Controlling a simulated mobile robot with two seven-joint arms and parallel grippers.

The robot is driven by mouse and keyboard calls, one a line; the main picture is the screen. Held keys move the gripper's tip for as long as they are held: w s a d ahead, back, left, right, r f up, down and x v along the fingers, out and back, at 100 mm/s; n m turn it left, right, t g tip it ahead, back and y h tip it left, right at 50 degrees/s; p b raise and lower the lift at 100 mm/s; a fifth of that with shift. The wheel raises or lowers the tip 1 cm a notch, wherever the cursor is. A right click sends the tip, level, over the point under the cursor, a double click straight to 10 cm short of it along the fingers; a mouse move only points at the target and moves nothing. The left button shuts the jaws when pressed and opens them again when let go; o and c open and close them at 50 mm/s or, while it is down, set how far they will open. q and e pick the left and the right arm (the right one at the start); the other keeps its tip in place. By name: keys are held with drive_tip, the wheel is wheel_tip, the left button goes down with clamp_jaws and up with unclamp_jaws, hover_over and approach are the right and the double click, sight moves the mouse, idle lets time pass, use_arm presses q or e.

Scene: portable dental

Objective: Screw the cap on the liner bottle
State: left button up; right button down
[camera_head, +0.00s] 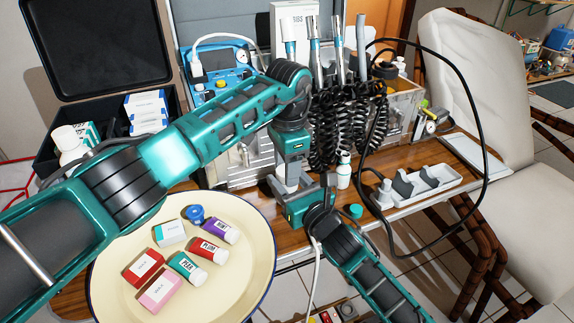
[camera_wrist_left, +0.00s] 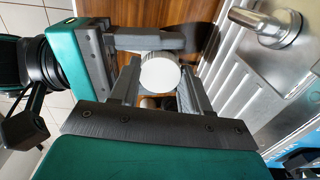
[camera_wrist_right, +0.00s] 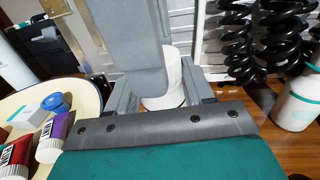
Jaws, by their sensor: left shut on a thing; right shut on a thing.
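A white round cap (camera_wrist_left: 160,72) sits between the fingers of my left gripper (camera_wrist_left: 158,85), which is shut on it from above. My left gripper (camera_head: 290,178) points down in the head view, just above the table. A white cylindrical bottle (camera_wrist_right: 174,82) stands between the fingers of my right gripper (camera_wrist_right: 150,92), which is shut on it low down. My right gripper (camera_head: 290,196) comes in from the front, directly below the left one. The grey left fingers hide the bottle's upper part, so I cannot tell whether cap and bottle are threaded together.
A grey-white holder tray (camera_head: 420,184) lies farther right. Black coiled hoses (camera_head: 345,125) hang behind. A cream tray (camera_head: 115,260) with small tubes and boxes is left.

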use_arm(q)
drive_tip(key=shift+c, duration=1.4)
drive_tip(key=o, duration=1.1)
drive_tip(key=shift+c, duration=0.2)
drive_tip(key=shift+r, duration=0.1)
drive_tip(key=shift+s+r, duration=0.1)
drive_tip(key=shift+r, duration=2.1)
drive_tip(key=shift+o, duration=0.2)
drive_tip(key=o, duration=0.5)
